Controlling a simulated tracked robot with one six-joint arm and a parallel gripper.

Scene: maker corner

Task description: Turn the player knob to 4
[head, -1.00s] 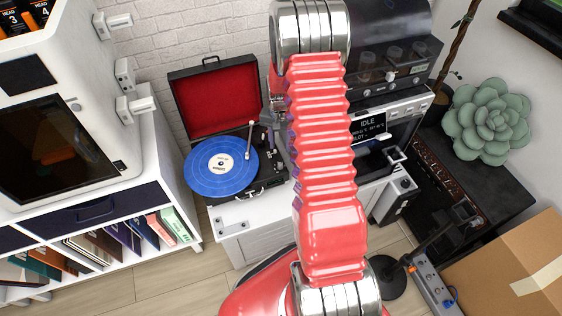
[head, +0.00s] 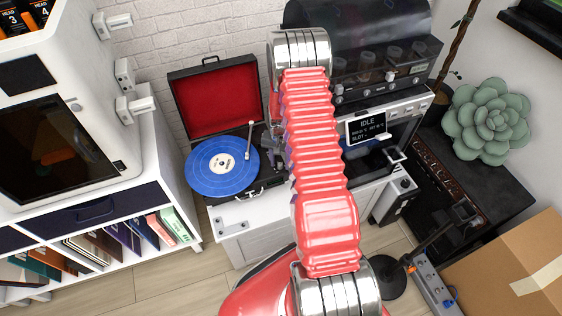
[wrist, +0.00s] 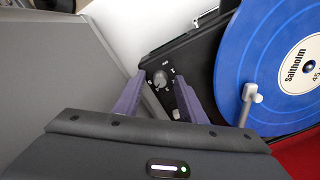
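The record player (head: 205,198) is a black case with a red-lined lid raised and a blue record on its platter; it also shows in the wrist view (wrist: 205,60). Its grey round knob (wrist: 159,78) sits on the black deck with small white marks around it, too small to read; I cannot tell its setting. My gripper (wrist: 160,85) is open, its two purple fingers apart on either side of the knob in the wrist view. I cannot tell whether they touch it. In the head view my arm hides the knob and most of the gripper.
The tonearm (head: 250,140) stands close to the deck's right side. A machine with an IDLE display (head: 367,128) stands right of my arm. A white shelf unit (head: 165,215) with records is at left; a cardboard box (head: 515,270) is at lower right.

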